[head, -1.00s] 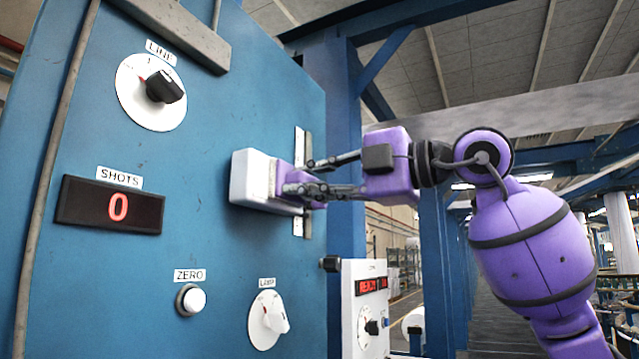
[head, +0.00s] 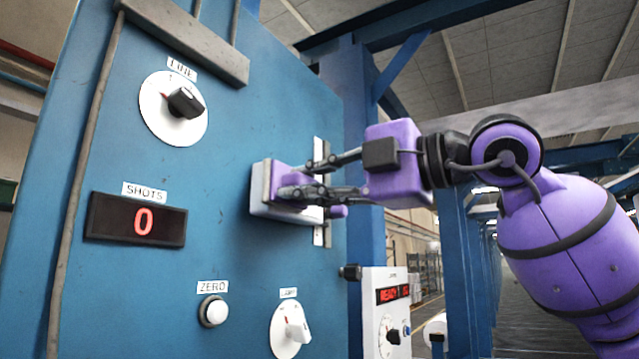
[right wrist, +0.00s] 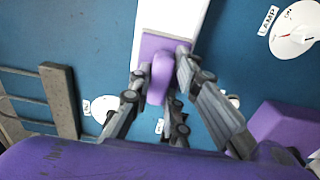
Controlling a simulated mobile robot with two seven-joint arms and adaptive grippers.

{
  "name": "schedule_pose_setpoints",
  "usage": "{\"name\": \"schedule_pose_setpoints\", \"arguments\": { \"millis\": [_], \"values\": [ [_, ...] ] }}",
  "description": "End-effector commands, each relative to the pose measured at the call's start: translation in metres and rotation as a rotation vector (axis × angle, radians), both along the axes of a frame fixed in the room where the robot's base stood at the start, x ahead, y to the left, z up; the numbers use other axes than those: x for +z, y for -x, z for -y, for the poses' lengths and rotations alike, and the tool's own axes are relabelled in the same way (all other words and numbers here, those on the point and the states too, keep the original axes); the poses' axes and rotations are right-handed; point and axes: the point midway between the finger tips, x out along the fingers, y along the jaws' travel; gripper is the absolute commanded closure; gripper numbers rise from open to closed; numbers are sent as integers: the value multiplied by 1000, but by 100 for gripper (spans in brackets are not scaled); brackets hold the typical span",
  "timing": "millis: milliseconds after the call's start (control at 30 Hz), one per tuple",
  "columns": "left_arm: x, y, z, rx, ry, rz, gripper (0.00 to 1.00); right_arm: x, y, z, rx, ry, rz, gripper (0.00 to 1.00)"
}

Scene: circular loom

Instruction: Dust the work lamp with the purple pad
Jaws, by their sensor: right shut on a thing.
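The work lamp looks to be the white box (head: 285,212) fixed to the blue panel, near its right edge in the head view. It also shows as a white strip behind the pad in the right wrist view (right wrist: 197,15). My right gripper (head: 297,180) is shut on the purple pad (head: 290,178), which has a thin grey face (head: 266,184). In the right wrist view the pad (right wrist: 162,48) lies over the white strip. The pad overlaps the lamp's front; I cannot tell whether they touch. My left gripper is not in view.
The blue panel (head: 235,130) carries a LINE knob (head: 182,103), a SHOTS display (head: 137,221) reading 0, a ZERO button (head: 213,312) and a LAMP knob (head: 292,330). A grey bar (head: 190,38) juts out above. A white control box (head: 387,320) stands at lower right.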

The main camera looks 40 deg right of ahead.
Motion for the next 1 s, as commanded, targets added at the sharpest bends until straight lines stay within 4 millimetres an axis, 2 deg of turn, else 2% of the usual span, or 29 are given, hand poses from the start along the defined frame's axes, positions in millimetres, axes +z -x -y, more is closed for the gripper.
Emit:
{"name": "schedule_pose_setpoints", "arguments": {
  "millis": [200, 567, 1000],
  "values": [
    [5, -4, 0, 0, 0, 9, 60, 1, 5, -13, 1, 0, 0, 100],
    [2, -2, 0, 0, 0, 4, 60, -1, 6, -12, 0, -1, -2, 100],
    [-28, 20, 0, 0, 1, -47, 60, -2, 45, 4, 0, -2, -1, 100]
  ]
}}
